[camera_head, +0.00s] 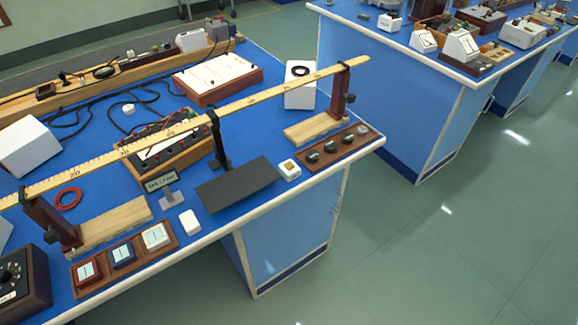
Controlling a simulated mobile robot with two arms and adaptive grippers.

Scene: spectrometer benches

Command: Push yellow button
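A small white box with a yellowish square top (290,169) sits near the front edge of the blue bench, between a black plate and a wooden tray of dark knobs. The yellowish top looks like the yellow button; it is small in the picture and I cannot tell whether it is pressed. Neither of my grippers shows in the head view.
A long wooden ruler (220,118) spans the bench above the surface on two dark red stands. A black plate (238,185), a knob tray (335,148), a small white block (189,222) and a tray of coloured squares (136,271) line the front. Open floor (430,240) lies right.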

